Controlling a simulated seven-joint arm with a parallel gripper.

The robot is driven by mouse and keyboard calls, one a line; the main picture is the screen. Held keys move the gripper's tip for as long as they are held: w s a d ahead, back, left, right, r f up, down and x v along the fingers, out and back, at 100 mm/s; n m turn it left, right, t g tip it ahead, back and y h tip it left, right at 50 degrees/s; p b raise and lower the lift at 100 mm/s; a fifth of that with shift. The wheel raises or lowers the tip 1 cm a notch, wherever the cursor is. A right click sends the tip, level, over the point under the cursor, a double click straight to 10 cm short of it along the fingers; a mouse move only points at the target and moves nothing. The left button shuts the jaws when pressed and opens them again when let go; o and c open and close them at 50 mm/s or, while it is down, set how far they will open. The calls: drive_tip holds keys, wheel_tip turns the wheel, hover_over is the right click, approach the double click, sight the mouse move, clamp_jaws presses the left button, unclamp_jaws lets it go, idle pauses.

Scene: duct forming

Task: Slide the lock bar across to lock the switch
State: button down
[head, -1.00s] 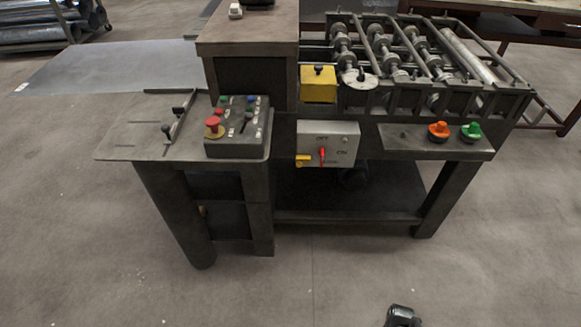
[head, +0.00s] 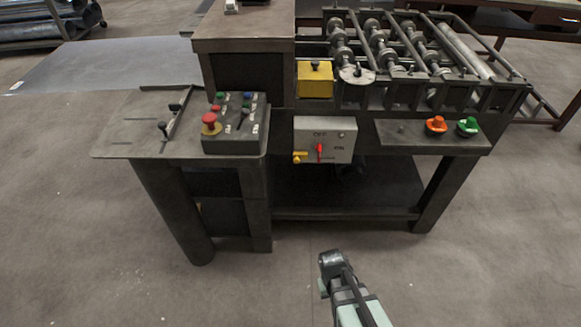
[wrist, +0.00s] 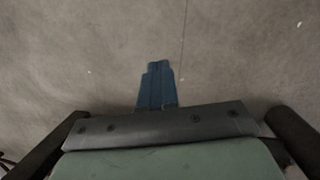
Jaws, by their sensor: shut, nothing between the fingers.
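The grey switch box (head: 324,140) hangs on the front of the machine frame, with "OFF" and "ON" lettering on its face. Its red switch handle (head: 319,152) stands about upright in the middle. The yellow lock bar (head: 299,157) is at the lower left of the box, left of the handle and apart from it. My gripper (head: 328,262) is below and in front of the box, over open floor, touching nothing. In the wrist view its blue fingers (wrist: 157,85) are together with nothing between them. The box and bar are not in the wrist view.
A control panel (head: 236,130) with a red mushroom button stands left of the box. A yellow block (head: 315,80) sits above it. An orange knob (head: 436,125) and a green knob (head: 468,127) are on a shelf to the right. The floor before the machine is clear.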

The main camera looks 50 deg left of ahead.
drive_tip(key=a+r+n+t+y, duration=0.1)
drive_tip(key=a+r+n+t, duration=0.15)
drive_tip(key=a+r, duration=0.45)
drive_tip(key=a+r+n+t+y, duration=0.1)
drive_tip(key=a+r+t, duration=0.2)
drive_tip(key=a, duration=0.8)
drive_tip(key=a+r+n+t+y, duration=0.1)
drive_tip(key=a+r+n+t, duration=0.1)
drive_tip(key=a+r, duration=0.5)
drive_tip(key=w+a+r+t+y, duration=0.4)
drive_tip(key=w+a+r+t, duration=0.2)
drive_tip(key=a+r, duration=0.3)
drive_tip(key=shift+w+a+r+n+t, duration=0.2)
drive_tip(key=shift+w+a+n+t, duration=0.2)
drive_tip(key=shift+a, duration=0.3)
drive_tip(key=shift+w, duration=0.15)
approach(295, 157)
drive_tip(key=x, duration=0.4)
drive_tip(key=shift+w+a, duration=0.15)
drive_tip(key=shift+w, duration=0.1)
